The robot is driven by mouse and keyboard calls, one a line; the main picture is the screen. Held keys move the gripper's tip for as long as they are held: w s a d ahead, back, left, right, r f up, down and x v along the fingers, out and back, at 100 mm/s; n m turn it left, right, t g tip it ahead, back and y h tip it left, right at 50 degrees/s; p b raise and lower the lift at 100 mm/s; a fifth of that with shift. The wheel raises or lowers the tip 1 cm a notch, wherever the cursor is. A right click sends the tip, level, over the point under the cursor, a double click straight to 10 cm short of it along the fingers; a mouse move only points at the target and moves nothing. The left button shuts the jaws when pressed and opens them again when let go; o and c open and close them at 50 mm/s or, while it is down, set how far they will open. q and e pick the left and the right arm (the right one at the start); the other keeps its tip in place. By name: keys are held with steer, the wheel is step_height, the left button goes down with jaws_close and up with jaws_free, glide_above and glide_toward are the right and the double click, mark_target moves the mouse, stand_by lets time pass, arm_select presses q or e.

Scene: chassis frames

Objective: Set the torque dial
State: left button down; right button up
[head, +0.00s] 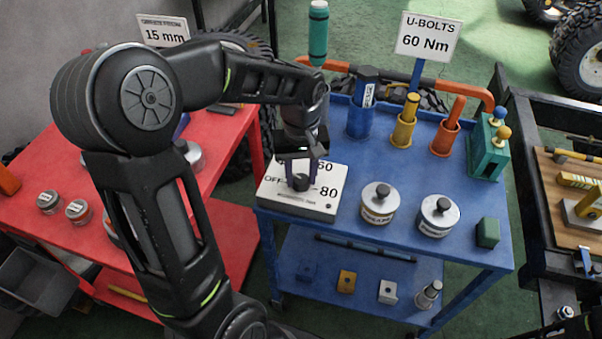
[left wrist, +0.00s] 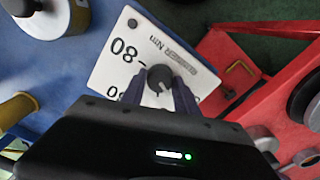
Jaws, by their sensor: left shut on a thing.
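The torque dial is a white box (head: 318,207) on the near left corner of the blue cart's top. It is marked OFF, 60 and 80. Its dark round knob (head: 301,183) sits on the top face, and the knob also shows in the left wrist view (left wrist: 160,76). My left gripper (head: 301,176) points down over the box and is shut on the knob, one finger on each side. A small pale mark shows on the knob, but I cannot tell which number it points at. A sign (head: 428,38) reads U-BOLTS 60 Nm. My right gripper is not in view.
Blue, yellow and orange holders (head: 404,130) and a green block (head: 487,150) stand behind. A red table (head: 60,165) is at left, a dark-framed bench (head: 555,190) at right.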

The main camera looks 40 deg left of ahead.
arm_select(q)
steer(key=m, duration=0.4)
steer(key=shift+m, duration=0.3)
steer(key=m+p, duration=0.1)
steer(key=m, duration=0.9)
steer(key=shift+r, duration=0.1)
steer(key=m+p, duration=0.1)
steer(key=m, duration=0.3)
steer(key=shift+m, duration=0.4)
steer(key=c, duration=0.9)
jaws_free()
